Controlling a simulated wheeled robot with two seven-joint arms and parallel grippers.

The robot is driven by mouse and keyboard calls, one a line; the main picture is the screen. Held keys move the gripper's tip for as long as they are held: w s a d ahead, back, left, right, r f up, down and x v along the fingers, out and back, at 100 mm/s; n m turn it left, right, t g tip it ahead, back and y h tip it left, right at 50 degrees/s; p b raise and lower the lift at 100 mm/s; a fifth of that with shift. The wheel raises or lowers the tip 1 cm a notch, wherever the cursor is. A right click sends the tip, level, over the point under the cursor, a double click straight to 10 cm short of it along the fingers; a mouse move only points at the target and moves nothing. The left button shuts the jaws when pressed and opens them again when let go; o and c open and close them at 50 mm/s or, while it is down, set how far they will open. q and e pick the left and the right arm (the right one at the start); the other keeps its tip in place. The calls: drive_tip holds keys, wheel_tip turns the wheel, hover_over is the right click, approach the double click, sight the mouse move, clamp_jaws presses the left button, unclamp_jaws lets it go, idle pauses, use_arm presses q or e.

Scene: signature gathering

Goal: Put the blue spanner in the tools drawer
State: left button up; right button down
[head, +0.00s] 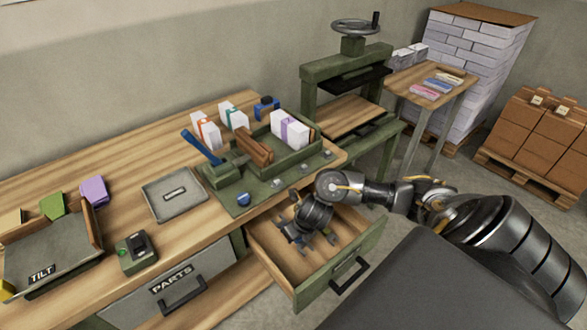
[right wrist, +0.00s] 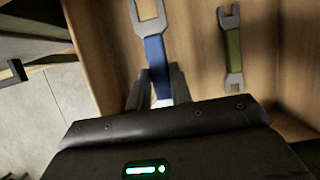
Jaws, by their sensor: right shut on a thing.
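The blue spanner (right wrist: 154,50) has a blue handle and a grey open jaw. My right gripper (right wrist: 158,88) is shut on its handle in the right wrist view. In the head view my right gripper (head: 298,236) is down inside an open drawer (head: 373,246) with a green front and wooden inside. The spanner is over the drawer floor; I cannot tell if it touches it. A green spanner (right wrist: 233,50) lies in the drawer to the right of the blue one in the wrist view. My left gripper is not in view.
A closed drawer marked PARTS (head: 215,268) is left of the open one. Above, the wooden bench (head: 130,165) holds a grey tray (head: 160,205), a green stamping fixture (head: 255,195) and a box marked TILT (head: 65,245). A press (head: 345,65) stands behind.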

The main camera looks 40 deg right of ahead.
wheel_tip(320, 180, down, 4)
drive_tip(key=shift+s+d+r+b, duration=0.1)
drive_tip(key=shift+d+b, duration=0.05)
drive_tip(key=shift+b, duration=0.35)
drive_tip(key=shift+f, duration=0.45)
wheel_tip(320, 180, down, 3)
drive_tip(key=shift+f+b, duration=0.1)
drive_tip(key=shift+b, duration=0.65)
drive_tip(key=shift+f, duration=0.2)
